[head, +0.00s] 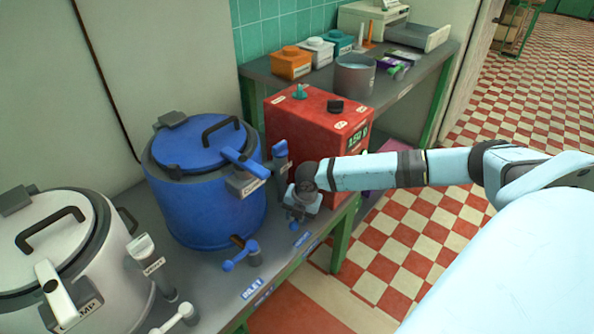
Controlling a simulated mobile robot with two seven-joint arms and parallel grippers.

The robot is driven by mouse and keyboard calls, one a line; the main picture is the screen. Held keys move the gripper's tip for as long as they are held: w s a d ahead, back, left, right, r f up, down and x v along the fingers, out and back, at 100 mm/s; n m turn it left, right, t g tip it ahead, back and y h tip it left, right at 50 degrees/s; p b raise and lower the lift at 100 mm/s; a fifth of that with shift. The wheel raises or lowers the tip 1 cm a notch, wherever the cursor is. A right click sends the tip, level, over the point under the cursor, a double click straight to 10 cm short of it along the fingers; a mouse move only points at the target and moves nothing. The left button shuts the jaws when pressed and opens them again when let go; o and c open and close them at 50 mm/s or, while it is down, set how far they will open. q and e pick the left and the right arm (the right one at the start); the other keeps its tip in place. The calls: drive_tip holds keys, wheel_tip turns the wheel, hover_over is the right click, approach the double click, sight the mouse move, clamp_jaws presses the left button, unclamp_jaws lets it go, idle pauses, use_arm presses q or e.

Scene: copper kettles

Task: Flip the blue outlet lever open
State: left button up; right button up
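The blue kettle (205,205) stands on the grey bench with its lid down. A blue lever on a grey fitting (240,254) sits at its front, pointing left, with a blue label (251,289) before it. My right gripper (297,212) points down at the bench right of the kettle, in front of the red box. A small blue piece (294,226) shows just below it, near another blue label (302,240); the gripper hides most of that fitting. I cannot tell which lever is the outlet, or whether the fingers touch or hold anything. My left gripper is not in view.
A blue clamp lever (244,163) and an upright blue handle (281,160) stand near the gripper. The red box (317,124) is close behind it. A white kettle (60,255) with its own levers is at left. Open tiled floor (400,235) lies at right.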

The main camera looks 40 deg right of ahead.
wheel_tip(320, 180, up, 8)
drive_tip(key=s+p, duration=0.1)
drive_tip(key=shift+d+f+p, duration=0.25)
drive_tip(key=shift+d+p, duration=0.15)
drive_tip(key=shift+s, duration=0.1)
